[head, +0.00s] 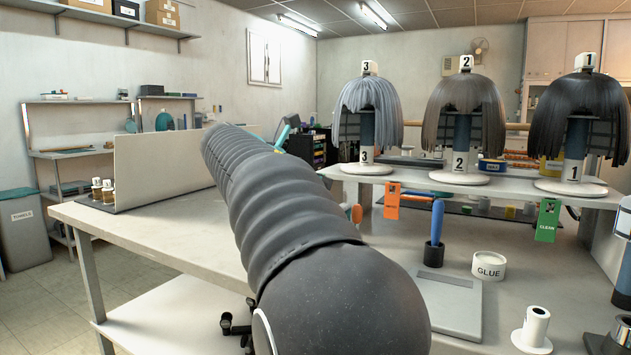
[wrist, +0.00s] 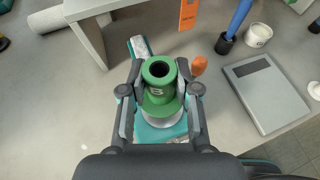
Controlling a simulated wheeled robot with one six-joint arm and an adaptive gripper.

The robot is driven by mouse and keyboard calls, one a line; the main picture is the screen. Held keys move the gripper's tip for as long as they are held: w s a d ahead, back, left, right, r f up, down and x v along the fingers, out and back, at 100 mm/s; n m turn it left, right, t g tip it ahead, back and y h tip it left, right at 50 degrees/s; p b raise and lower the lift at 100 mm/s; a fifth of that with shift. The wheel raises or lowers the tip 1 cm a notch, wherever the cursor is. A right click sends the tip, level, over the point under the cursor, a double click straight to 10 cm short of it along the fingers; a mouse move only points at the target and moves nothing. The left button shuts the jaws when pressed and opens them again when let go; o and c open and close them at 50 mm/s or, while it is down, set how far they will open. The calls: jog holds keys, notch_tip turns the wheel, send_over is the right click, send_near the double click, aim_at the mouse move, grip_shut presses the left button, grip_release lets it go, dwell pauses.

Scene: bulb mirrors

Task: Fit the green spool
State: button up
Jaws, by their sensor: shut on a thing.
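The green spool (wrist: 157,98) is upright in the wrist view, seen from above with its round bore open and a pale mark on its side. My gripper (wrist: 158,91) is shut on it, one finger on each side. A silvery round part (wrist: 163,114) and a teal and grey piece (wrist: 140,47) show beneath the spool. I cannot tell whether the spool touches them. In the head view my arm covers the middle, and the gripper and spool are hidden.
A grey flat plate (wrist: 266,92), a white glue pot (head: 489,266) and a blue-handled tool in a dark cup (head: 435,240) stand to the right. Three wigs on numbered stands (head: 367,150) line a raised shelf. An upright panel (head: 160,168) stands at left; bench before it is clear.

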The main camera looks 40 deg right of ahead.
jog(key=shift+f+b, duration=1.1)
jog(key=shift+f, duration=1.45)
jog(key=o, duration=1.6)
jog(key=shift+c, duration=0.2)
jog(key=p+v, duration=0.3)
jog(key=v, duration=0.3)
jog(key=shift+r, duration=0.1)
jog(key=v, duration=1.2)
